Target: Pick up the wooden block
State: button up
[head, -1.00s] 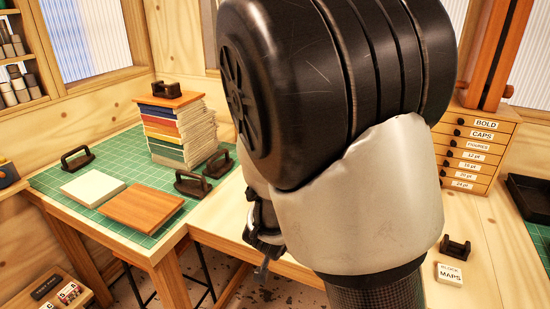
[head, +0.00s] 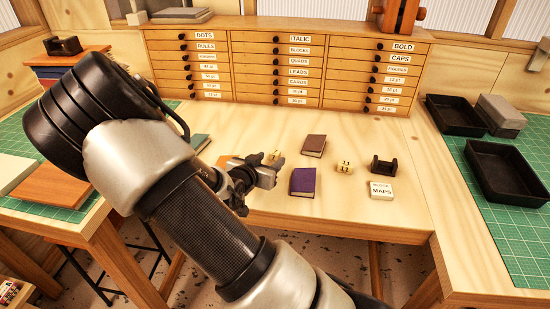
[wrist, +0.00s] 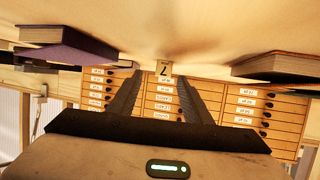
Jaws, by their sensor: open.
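A small pale wooden block (head: 273,156) with dark marks lies on the wooden table, just beyond my gripper (head: 270,175) in the head view. In the wrist view, which looks upside down, a wooden block (wrist: 164,69) marked with a "7" appears beyond and between my two dark fingers (wrist: 160,95). The fingers are apart, with nothing held between them. A second small wooden block (head: 343,167) stands farther right. My gripper is low, close over the table. The head view shows only part of the near block.
A purple book (head: 303,182) and a brown book (head: 313,145) lie right of my gripper. A dark holder (head: 382,166) and a white "MAPS" box (head: 381,190) are farther right. Labelled drawers (head: 275,65) line the back. Black trays (head: 505,170) stand on the right mat.

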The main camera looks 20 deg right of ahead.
aim_at(274, 154)
jog(key=shift+w+x, duration=0.3)
jog(key=shift+x, duration=2.75)
jog(key=shift+a+r, duration=0.2)
jog(key=shift+c, duration=0.6)
jog(key=c, duration=1)
